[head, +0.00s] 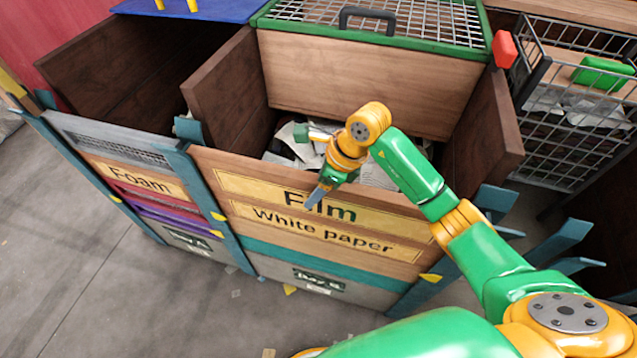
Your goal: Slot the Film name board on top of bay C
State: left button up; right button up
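The Film name board (265,193) is a yellow strip with dark lettering. It sits at the top of the front of the middle bay (350,275), directly above the White paper board (380,243). My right gripper (312,163) is at the board's top edge, near the middle of the word. Its two fingers look spread apart: one lies in front of the lettering and hides part of it, the other is over the bay's inside. I see nothing held between them. Which bay is C cannot be read. My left gripper is out of view.
Dark wooden dividers (225,90) rise beside the bays. A green-framed mesh lid (445,22) is behind, and a wire basket (575,130) stands at right. Teal posts (208,195) flank the boards.

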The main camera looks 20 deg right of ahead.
grip_shut()
dwell(0.9)
jog(key=shift+c, duration=2.4)
grip_release()
grip_shut()
notch_tip(320, 180, up, 20)
jog(key=p, duration=1.5)
jog(key=shift+w, duration=0.1)
